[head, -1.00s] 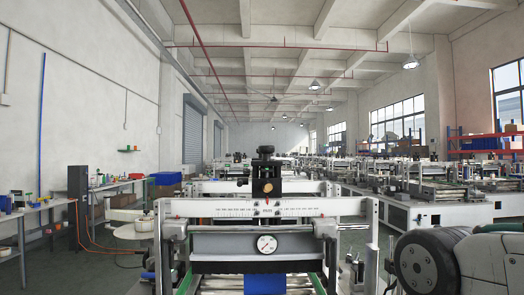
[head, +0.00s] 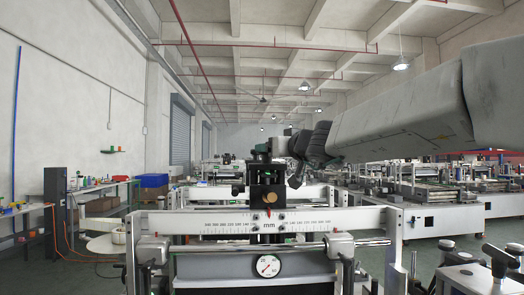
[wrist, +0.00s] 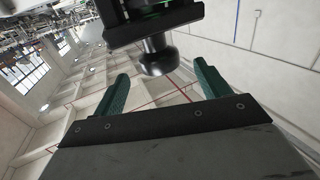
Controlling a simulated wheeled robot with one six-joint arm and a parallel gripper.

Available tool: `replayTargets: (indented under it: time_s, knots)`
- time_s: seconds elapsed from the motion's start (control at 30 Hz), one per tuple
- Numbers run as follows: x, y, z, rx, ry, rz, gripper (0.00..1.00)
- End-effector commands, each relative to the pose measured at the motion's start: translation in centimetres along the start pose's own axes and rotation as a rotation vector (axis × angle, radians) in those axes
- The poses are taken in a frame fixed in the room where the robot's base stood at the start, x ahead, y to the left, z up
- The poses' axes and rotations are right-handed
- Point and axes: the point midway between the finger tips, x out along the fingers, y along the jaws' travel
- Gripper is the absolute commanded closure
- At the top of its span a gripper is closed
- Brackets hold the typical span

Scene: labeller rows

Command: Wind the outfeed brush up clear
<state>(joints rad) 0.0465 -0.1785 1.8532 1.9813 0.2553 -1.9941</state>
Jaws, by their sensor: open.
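The height adjuster is a black column (head: 267,188) with a brass screw, standing at the middle of a white scale beam (head: 215,222). A round dial gauge (head: 268,266) hangs below the beam. My gripper (head: 264,150) reaches in from the right at the top of the column. In the wrist view its two dark green fingers (wrist: 161,72) are open, with a black knob (wrist: 156,58) between or just beyond their tips. I cannot tell whether they touch it. The brush itself cannot be made out below the gauge.
A clamp rod (head: 205,250) runs across the machine below the beam. Other machines (head: 425,190) stand in rows at the right. A bench (head: 100,187) with small items is at the left. The space above the column is clear apart from my arm.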

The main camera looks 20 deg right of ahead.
Motion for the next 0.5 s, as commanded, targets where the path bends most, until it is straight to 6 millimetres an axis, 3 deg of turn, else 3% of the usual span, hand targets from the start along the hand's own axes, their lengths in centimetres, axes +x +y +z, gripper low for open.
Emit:
replayTargets:
  time_s: [0.5]
  knots:
    - [7.0,0.1,0.0,0.001,0.0,0.002,0.25]
